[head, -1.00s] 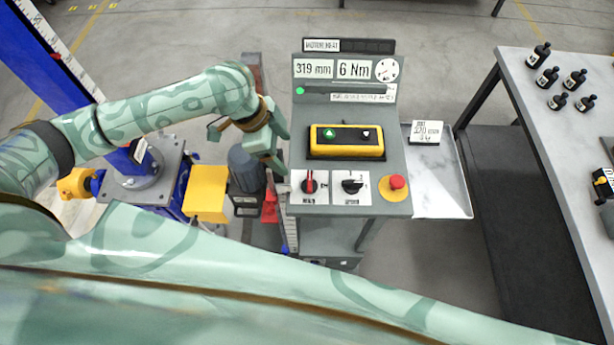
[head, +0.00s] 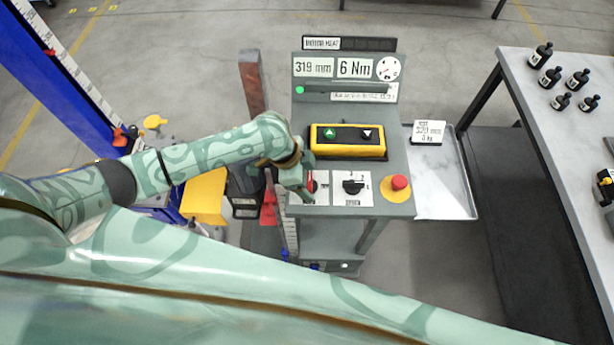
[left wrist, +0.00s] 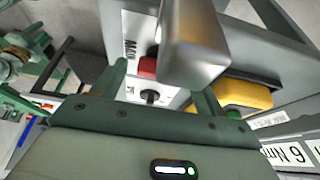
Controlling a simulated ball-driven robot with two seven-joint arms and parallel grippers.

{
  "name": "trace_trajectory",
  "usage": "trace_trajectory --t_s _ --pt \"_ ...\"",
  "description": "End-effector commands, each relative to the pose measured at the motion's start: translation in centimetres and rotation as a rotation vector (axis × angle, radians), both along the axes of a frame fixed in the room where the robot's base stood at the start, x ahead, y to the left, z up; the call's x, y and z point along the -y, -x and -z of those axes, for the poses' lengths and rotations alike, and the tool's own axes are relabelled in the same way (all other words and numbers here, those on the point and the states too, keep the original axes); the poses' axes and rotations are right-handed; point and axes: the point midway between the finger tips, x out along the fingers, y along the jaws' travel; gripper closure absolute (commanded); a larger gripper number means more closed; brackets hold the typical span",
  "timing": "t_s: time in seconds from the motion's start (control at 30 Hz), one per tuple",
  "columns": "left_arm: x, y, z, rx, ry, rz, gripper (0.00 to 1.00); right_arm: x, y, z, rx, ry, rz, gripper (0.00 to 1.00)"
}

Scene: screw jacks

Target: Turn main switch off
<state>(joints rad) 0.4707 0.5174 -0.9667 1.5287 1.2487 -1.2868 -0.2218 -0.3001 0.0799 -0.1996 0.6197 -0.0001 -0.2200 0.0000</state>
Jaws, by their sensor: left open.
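The main switch (head: 312,185) is a red rotary knob on a white plate at the left of the grey console's (head: 300,150) front panel. My left gripper (head: 303,190) is right at it and partly covers it in the head view, so its handle position cannot be read. In the left wrist view the red knob (left wrist: 147,67) lies between the two spread fingers of my left gripper (left wrist: 160,77). The jaws are open; contact with the knob cannot be told. My right gripper is not in view.
A black selector switch (head: 353,186) and a red emergency button (head: 398,183) sit to the right. Above is a yellow pendant (head: 348,152). A blurred metallic block (left wrist: 190,45) stands close in the left wrist view. A table with bottles (head: 540,55) is at right.

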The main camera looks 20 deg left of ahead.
Motion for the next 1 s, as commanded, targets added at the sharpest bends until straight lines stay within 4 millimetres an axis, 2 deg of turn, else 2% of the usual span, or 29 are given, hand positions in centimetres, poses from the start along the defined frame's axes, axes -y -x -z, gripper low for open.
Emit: trace_trajectory --t_s 0.03,0.17,0.2,0.57,0.77,1.0 --pt "-0.02 0.0 -0.01 0.0 0.0 0.0 0.33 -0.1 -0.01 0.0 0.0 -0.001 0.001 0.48" --pt "-0.02 0.0 -0.02 0.0 0.0 0.0 0.69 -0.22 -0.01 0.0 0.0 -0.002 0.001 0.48" --pt "-0.02 0.0 -0.02 0.0 0.0 0.0 0.72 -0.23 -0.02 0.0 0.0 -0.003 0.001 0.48" --pt "-0.07 -0.12 -0.08 0.0 0.0 0.043 0.72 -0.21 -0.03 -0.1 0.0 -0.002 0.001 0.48" --pt "-0.05 -0.23 -0.14 0.0 0.0 0.157 0.72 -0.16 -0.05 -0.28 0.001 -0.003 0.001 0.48" --pt "0.0 -0.39 -0.11 0.0 0.001 0.37 0.72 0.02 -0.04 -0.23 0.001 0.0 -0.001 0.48"
